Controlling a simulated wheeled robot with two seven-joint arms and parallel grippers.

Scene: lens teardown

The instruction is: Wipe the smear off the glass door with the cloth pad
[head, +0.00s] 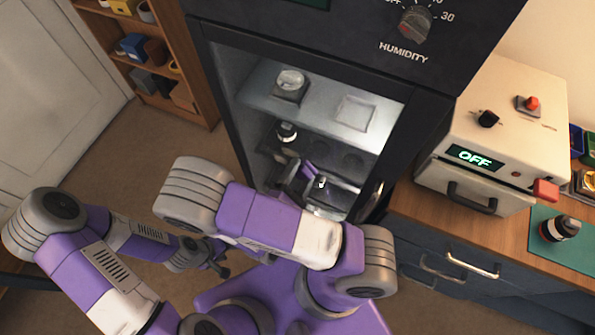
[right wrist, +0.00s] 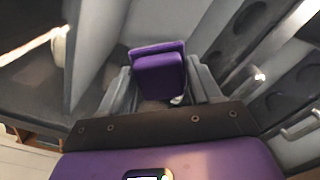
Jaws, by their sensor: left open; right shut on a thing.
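The glass door (head: 322,150) is at the front of the dark cabinet, with shelves and items showing behind it. I cannot make out the smear. My right gripper (right wrist: 160,85) is shut on the purple cloth pad (right wrist: 160,75), which stands out between its two grey fingers. In the head view the right gripper (head: 300,180) is at the lower part of the door opening, partly hidden by my arm. I cannot tell whether the pad touches the glass. My left gripper (head: 217,262) is open and empty, low over the floor, left of the cabinet and apart from it.
A humidity dial (head: 415,24) is above the door. A wooden shelf unit (head: 205,100) is at left. The floor between is clear.

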